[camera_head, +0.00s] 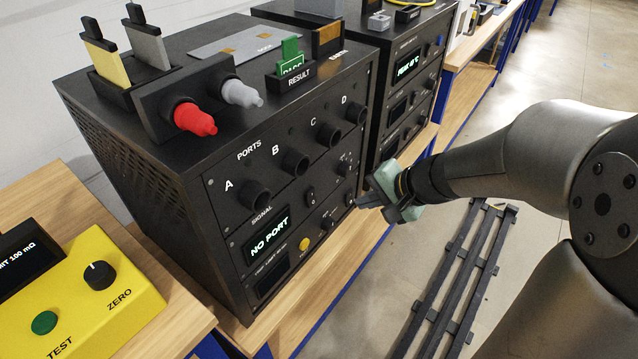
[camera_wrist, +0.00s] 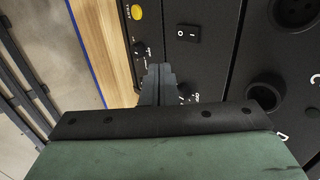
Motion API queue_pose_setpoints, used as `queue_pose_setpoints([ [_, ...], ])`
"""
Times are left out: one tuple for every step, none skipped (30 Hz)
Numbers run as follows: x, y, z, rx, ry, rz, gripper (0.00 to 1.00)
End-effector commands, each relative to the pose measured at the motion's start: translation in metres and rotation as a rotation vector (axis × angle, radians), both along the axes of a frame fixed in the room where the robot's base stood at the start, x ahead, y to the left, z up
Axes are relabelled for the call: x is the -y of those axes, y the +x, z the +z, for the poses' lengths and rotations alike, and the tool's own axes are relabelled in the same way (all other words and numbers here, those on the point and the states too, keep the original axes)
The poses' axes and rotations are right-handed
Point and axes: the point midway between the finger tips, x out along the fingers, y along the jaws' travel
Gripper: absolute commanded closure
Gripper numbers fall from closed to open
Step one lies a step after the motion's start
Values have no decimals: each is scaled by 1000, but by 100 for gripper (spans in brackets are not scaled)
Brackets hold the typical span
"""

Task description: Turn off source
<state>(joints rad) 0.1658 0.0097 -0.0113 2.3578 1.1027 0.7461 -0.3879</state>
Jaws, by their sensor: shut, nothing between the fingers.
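The source is a black rack unit (camera_head: 225,200) with ports A to D across its front and a lit display (camera_head: 268,238) reading "NO PORT". A black rocker switch (camera_head: 310,193) sits below the ports; in the wrist view the rocker (camera_wrist: 187,33) shows O and I marks, and I cannot tell which side is pressed. Small knobs (camera_wrist: 143,50) sit near it, one (camera_wrist: 185,90) partly beside my fingers. My gripper (camera_head: 364,202) is shut and empty in front of the panel's lower right. In the wrist view its fingertips (camera_wrist: 160,70) point at the panel; contact is unclear.
A yellow button (camera_head: 304,244) is low on the panel. Red and grey plugs (camera_head: 195,119) stand on the unit's top. A yellow tester (camera_head: 85,290) is at left, a second black unit (camera_head: 405,70) behind.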

Motion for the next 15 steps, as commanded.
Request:
queue_pose_setpoints([
  [1, 2, 7, 2, 5, -7, 100],
  [1, 3, 8, 3, 6, -10, 100],
  [1, 3, 8, 4, 8, -12, 100],
  [1, 3, 8, 5, 9, -13, 100],
  [1, 4, 7, 5, 9, -14, 100],
  [1, 4, 7, 5, 9, -14, 100],
  [1, 4, 7, 5, 9, -13, 100],
  [1, 3, 6, 5, 9, -13, 100],
  [1, 3, 6, 5, 9, -13, 100],
  [1, 3, 6, 5, 9, -13, 100],
  [1, 3, 6, 5, 9, -13, 100],
  [1, 3, 6, 5, 9, -12, 100],
  [0, 3, 6, 5, 9, -12, 100],
  [0, 4, 5, 5, 9, -12, 100],
  [-1, 4, 4, 3, 9, -11, 100],
])
